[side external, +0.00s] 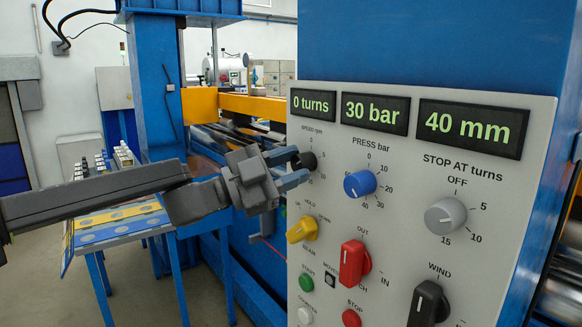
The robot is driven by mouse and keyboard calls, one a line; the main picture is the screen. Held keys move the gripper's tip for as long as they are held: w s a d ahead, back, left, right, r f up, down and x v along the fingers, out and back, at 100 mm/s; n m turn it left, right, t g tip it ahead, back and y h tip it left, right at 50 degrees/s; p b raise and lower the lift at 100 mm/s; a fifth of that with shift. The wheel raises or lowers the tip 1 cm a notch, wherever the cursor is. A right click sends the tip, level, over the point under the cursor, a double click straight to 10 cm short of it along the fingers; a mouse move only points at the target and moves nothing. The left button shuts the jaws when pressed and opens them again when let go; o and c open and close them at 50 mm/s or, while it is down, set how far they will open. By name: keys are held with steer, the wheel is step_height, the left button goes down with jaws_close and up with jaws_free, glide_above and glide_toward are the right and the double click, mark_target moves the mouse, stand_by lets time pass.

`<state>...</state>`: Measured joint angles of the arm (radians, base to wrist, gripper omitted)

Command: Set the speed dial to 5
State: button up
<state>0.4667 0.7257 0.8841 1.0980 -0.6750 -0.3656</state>
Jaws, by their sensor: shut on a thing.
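The speed dial (309,160) is a small black knob at the upper left of the grey control panel (400,255), under the label "SPEED rpm". My gripper (297,168) reaches it from the left, and its blue-grey fingers are shut on the knob. The fingers cover part of the dial and its scale. The dial's pointer cannot be made out, so I cannot tell which number it is at.
Right of the dial is the blue press knob (360,183). Below are a yellow knob (302,230) and a red switch (354,263). Farther right are a grey stop knob (445,216) and a black wind switch (427,303). Displays above read 0 turns, 30 bar, 40 mm.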

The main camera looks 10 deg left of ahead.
steer(key=shift+m, duration=0.6)
steer(key=o, duration=0.9)
steer(key=v, duration=1.3)
steer(key=shift+s+a+r, duration=0.1)
steer(key=shift+a, duration=0.35)
steer(key=shift+r, duration=0.1)
